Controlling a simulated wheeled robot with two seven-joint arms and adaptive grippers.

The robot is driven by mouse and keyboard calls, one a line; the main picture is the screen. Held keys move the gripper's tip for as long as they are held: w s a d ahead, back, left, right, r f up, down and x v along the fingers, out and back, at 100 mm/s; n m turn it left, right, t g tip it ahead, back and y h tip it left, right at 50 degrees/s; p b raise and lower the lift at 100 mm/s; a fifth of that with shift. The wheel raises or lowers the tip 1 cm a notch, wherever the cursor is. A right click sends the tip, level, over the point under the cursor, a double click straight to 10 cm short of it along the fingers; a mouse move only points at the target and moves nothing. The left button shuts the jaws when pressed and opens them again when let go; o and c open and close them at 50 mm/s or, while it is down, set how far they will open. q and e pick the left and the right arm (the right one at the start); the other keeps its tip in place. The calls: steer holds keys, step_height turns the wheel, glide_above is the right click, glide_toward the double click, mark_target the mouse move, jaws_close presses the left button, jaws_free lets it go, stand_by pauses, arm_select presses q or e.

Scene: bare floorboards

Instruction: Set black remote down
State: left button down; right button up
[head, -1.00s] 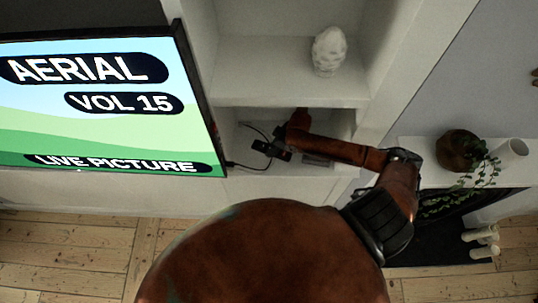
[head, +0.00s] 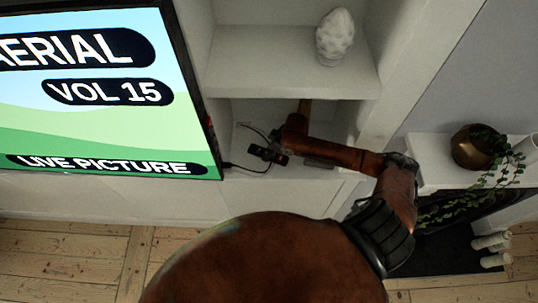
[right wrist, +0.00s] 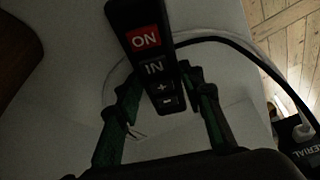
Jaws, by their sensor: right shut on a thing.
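The black remote (right wrist: 145,50) shows in the right wrist view, with a red ON label, an IN label and plus and minus keys. My right gripper (right wrist: 160,95) is shut on its lower end, one finger on each side. In the head view my right gripper (head: 267,153) is a small dark shape inside the lower shelf compartment (head: 235,112); gripper and remote are hard to tell apart there. A pale surface lies behind the remote in the wrist view; whether they touch I cannot tell. My left gripper is not in view.
A lit television (head: 100,95) stands left of the compartment. A dark cable (head: 236,165) runs into the compartment beside my gripper. A white ornament (head: 335,37) sits on the shelf above. A potted plant (head: 475,148) stands on a ledge at right.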

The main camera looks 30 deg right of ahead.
steer(key=o, duration=1.2)
steer(key=shift+o, duration=0.2)
steer(key=shift+r, duration=0.2)
steer(key=p+v, duration=1.1)
steer(key=p, duration=0.2)
steer(key=shift+r+p, duration=0.4)
steer(key=shift+s, duration=0.1)
